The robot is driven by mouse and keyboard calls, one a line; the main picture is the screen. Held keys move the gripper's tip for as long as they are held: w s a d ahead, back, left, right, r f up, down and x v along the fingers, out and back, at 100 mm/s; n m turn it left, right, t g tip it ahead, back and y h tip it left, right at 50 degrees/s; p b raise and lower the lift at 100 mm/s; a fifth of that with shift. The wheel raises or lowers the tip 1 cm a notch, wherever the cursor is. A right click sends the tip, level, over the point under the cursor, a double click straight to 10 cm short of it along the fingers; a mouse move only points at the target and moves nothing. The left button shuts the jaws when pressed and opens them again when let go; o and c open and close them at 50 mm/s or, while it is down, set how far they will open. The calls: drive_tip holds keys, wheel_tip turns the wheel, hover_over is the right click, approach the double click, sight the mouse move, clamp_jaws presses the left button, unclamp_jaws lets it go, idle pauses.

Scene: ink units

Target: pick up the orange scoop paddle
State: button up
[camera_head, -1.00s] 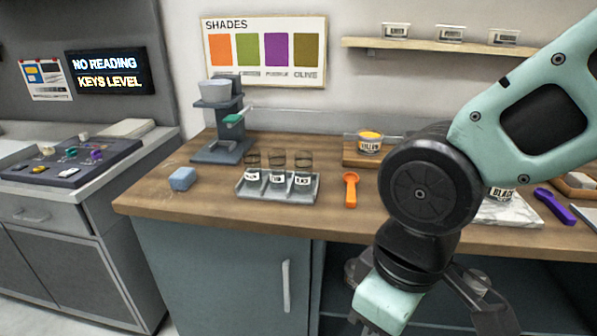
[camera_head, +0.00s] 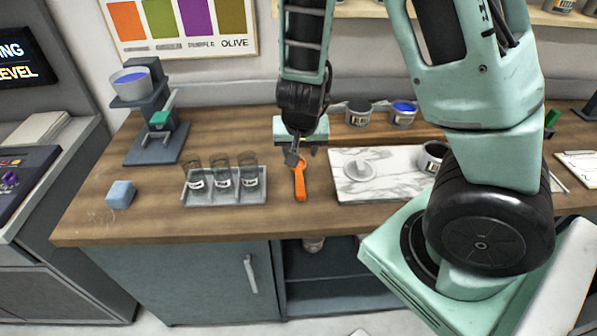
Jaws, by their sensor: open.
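The orange scoop paddle (camera_head: 300,183) lies on the wooden counter, between the tray of jars and the marble slab. Its handle points toward the counter's front edge. My gripper (camera_head: 301,153) points down over the paddle's far end, and its fingers partly hide that end. The gripper is open. I cannot tell whether the fingers touch the paddle or stand just above it.
A grey tray (camera_head: 224,202) with 3 glass jars stands left of the paddle. A marble slab (camera_head: 387,189) with a white lidded dish lies to the right. A blue block (camera_head: 121,194) and a dispenser stand (camera_head: 157,143) are farther left. Tins (camera_head: 403,115) stand behind.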

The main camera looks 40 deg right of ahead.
drive_tip(key=b, duration=0.3)
approach(299, 178)
drive_tip(key=shift+x, duration=1.2)
drive_tip(key=shift+p+x, duration=0.45)
drive_tip(key=shift+x, duration=2.65)
drive_tip(key=shift+w+d, duration=0.1)
drive_tip(key=shift+w, duration=0.05)
drive_tip(key=shift+f, duration=0.2)
clamp_jaws()
